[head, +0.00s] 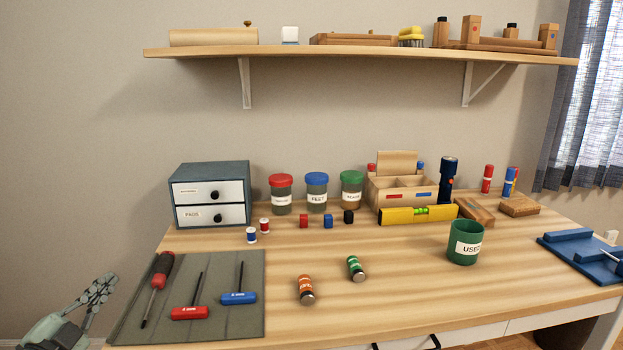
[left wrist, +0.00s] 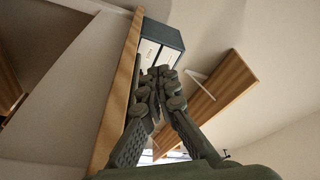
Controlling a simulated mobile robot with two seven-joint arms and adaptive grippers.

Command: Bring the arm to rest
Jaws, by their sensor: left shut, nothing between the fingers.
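My left gripper (head: 98,287) is at the lower left of the head view, beside the desk's left end and apart from it. Its fingers are shut with nothing between them. In the left wrist view the gripper (left wrist: 160,75) points toward the small drawer cabinet (left wrist: 163,50), with the desk's edge (left wrist: 118,95) to its left. My right gripper is in neither view.
The desk (head: 400,290) carries a grey tool mat (head: 215,325), a drawer cabinet (head: 212,167), lidded jars (head: 317,195), two batteries (head: 306,289) and a green cup (head: 464,243). A wall shelf (head: 350,51) hangs above. Free room lies left of the desk.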

